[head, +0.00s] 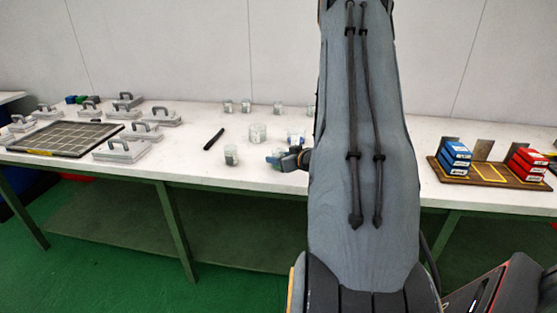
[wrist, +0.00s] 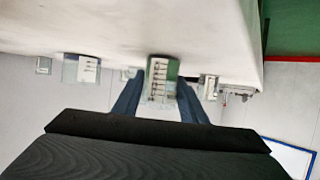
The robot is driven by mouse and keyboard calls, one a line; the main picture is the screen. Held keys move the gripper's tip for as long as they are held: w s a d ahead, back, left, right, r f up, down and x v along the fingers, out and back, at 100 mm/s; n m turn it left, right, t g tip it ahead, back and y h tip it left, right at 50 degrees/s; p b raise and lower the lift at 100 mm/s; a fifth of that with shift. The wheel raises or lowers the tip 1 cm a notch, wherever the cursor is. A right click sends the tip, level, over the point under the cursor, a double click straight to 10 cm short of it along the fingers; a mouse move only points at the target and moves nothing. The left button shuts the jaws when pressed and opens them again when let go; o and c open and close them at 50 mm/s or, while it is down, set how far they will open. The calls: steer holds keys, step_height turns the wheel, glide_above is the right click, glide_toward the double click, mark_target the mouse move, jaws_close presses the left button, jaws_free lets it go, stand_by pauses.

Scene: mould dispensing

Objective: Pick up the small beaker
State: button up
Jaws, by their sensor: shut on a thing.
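My gripper (wrist: 158,80) is shut on a small clear beaker (wrist: 159,72) with a printed scale, held between its two dark fingers in the wrist view. In the head view my gripper (head: 275,160) is small and partly hidden by my arm, low over the front part of the white table. The held beaker is hard to make out there, and I cannot tell whether it touches the table. Other clear beakers stand nearby: one to the left of the gripper (head: 231,155), a wider one behind it (head: 257,132), and several in a back row (head: 246,105).
A black pen-like stick (head: 214,139) lies left of the beakers. A gridded tray (head: 66,139) and several grey handled blocks (head: 121,150) fill the table's left. A brown board (head: 486,173) with blue boxes (head: 456,157) and red boxes (head: 528,164) stands at right.

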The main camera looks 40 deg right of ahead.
step_height(320, 180, up, 20)
steer(key=p, duration=0.9)
stand_by(0.4)
stand_by(0.4)
